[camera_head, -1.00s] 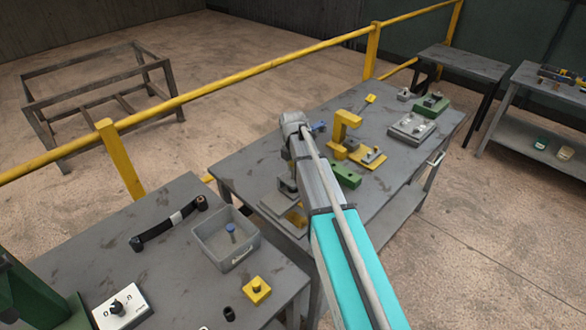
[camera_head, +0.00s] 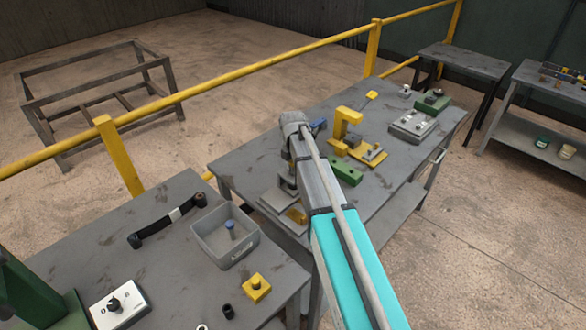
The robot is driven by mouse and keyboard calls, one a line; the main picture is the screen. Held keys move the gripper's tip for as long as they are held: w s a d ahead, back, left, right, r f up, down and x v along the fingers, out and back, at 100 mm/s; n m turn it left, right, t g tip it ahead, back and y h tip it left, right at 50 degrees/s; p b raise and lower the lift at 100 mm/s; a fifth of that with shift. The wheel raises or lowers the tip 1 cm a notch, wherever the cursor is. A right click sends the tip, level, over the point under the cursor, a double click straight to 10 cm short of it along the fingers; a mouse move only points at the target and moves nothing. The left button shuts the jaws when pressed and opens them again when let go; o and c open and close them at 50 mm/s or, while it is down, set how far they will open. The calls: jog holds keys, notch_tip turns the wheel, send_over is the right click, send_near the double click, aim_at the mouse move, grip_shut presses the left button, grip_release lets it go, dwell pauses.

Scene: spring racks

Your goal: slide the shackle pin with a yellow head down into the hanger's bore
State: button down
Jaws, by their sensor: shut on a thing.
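My arm reaches away over the middle bench, and its wrist (camera_head: 294,122) stands above the bench's left part. My gripper is hidden behind my own arm, so its jaws and anything in them do not show. A grey base plate (camera_head: 272,212) with a yellow part (camera_head: 296,215) shows partly beside my arm. An upright grey part (camera_head: 286,184) stands above that plate, and I cannot tell whether it is the hanger. I cannot make out the bore.
A yellow bracket (camera_head: 345,127), a green block (camera_head: 346,171) and a grey fixture (camera_head: 413,124) stand right of my arm. The near bench holds a grey bin (camera_head: 250,248), a yellow block (camera_head: 256,287) and a switch box (camera_head: 121,305). A yellow rail (camera_head: 250,72) runs behind.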

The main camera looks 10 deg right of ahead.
jog(key=shift+f+b, duration=0.45)
jog(key=shift+f, duration=0.05)
dwell(0.3)
jog(key=shift+c, duration=1.5)
grip_release()
jog(key=o, duration=0.3)
jog(key=shift+r, duration=0.25)
jog(key=shift+r+p, duration=3.3)
jog(key=shift+p, duration=0.25)
